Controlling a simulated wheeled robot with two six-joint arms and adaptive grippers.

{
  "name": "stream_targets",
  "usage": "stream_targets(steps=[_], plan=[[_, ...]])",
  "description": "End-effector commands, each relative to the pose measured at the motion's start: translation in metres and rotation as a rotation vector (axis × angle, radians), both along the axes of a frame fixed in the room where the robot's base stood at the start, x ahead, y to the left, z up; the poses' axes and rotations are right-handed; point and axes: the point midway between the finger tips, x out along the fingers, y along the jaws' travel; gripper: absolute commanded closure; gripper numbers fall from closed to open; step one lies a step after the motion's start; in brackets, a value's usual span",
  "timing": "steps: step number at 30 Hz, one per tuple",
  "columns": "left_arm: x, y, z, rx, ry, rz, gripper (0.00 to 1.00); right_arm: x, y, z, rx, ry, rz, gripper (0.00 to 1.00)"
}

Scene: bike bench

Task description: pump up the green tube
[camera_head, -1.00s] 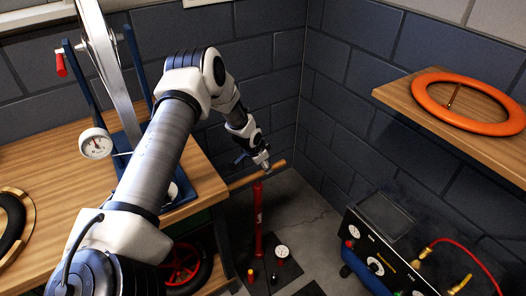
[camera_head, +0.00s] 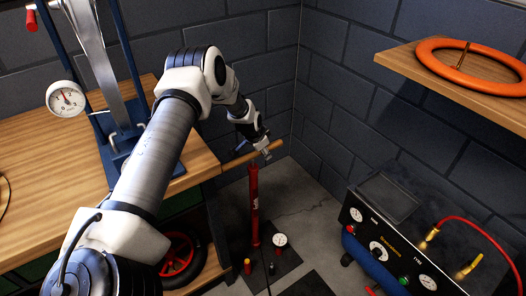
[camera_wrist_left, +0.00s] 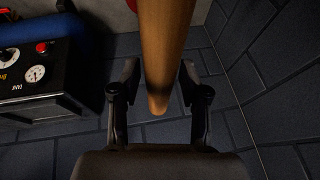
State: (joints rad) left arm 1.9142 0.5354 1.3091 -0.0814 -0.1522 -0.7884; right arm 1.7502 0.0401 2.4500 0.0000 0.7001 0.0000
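A red floor pump (camera_head: 254,207) stands upright on the floor, with a wooden crossbar handle (camera_head: 236,162) and a round gauge (camera_head: 280,240) at its base. My left gripper (camera_head: 265,153) is at the handle's right part. In the left wrist view the handle (camera_wrist_left: 165,40) runs between its two spread fingers (camera_wrist_left: 157,88); a gap shows on the left, and contact on the right is unclear. An orange ring-shaped tube (camera_head: 434,61) lies on the wall shelf. No green tube is visible. My right gripper is out of view.
A wooden bench (camera_head: 35,170) with a blue stand (camera_head: 122,160) and a dial gauge (camera_head: 66,98) is at left. A red-hubbed wheel (camera_head: 180,254) sits below it. A black control box (camera_head: 352,213) with a red hose (camera_head: 480,226) is at right, under the shelf (camera_head: 455,92).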

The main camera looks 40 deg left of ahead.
Motion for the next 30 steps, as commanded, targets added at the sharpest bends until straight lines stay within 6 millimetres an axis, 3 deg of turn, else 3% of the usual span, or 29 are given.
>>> stream_targets(steps=[1, 3, 8, 30], plan=[[0.0, 0.0, 0.0, 0.0, 0.0, 0.0, 0.82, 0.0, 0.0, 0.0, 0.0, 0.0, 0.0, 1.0], [0.0, 0.0, 0.0, 0.0, 0.0, 0.0, 1.0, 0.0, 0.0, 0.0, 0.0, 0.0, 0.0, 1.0], [0.0, 0.0, 0.003, 0.0, 0.0, 0.0, 1.0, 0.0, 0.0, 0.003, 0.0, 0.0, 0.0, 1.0], [0.002, 0.001, 0.169, 0.002, -0.006, 0.001, 1.0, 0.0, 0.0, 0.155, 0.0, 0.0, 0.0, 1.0]])
